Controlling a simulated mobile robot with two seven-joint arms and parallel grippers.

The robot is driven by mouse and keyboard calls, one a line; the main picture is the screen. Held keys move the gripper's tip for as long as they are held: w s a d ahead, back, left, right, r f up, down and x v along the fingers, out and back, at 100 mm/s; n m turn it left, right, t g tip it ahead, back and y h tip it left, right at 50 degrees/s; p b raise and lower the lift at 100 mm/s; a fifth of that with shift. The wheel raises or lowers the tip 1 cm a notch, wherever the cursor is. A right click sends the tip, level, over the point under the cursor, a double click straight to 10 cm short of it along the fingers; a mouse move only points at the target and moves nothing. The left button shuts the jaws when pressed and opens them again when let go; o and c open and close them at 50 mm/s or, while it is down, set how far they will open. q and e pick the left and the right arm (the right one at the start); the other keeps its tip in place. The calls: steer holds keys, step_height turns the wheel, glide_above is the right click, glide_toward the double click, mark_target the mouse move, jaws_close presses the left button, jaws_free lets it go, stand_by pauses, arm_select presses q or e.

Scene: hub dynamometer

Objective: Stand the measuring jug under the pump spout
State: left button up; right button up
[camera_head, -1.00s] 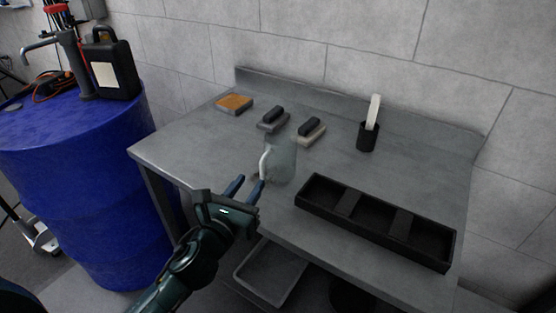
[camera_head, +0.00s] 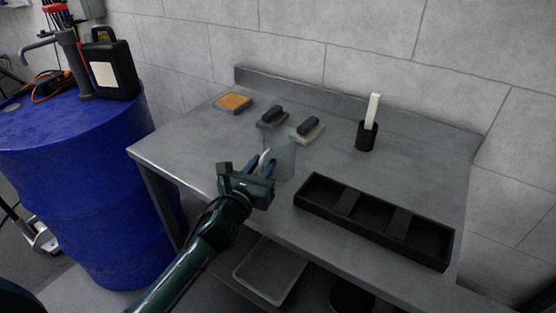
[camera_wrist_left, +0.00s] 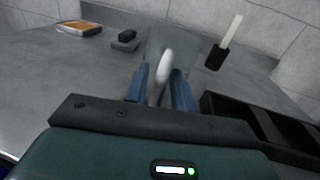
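The measuring jug (camera_head: 283,156), clear and greyish, stands upright on the metal workbench. Its pale handle faces my left gripper (camera_head: 262,164). In the left wrist view the handle (camera_wrist_left: 165,68) stands between the two blue fingers of the gripper (camera_wrist_left: 161,85), which look apart, with a gap on either side. The jug body (camera_wrist_left: 178,42) is just beyond, partly hidden by the handle. The pump spout (camera_head: 38,42) is a grey curved pipe on top of the blue drum (camera_head: 70,190) at the left. My right gripper is not in view.
A black three-compartment tray (camera_head: 375,222) lies right of the jug. Behind are two brushes or blocks (camera_head: 272,117) (camera_head: 311,130), an orange-topped pad (camera_head: 233,102) and a black cup (camera_head: 366,136) with a white handle. A black canister (camera_head: 111,66) stands beside the pump.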

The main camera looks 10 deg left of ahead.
arm_select(q)
jaws_close()
steer(key=shift+r, duration=0.1)
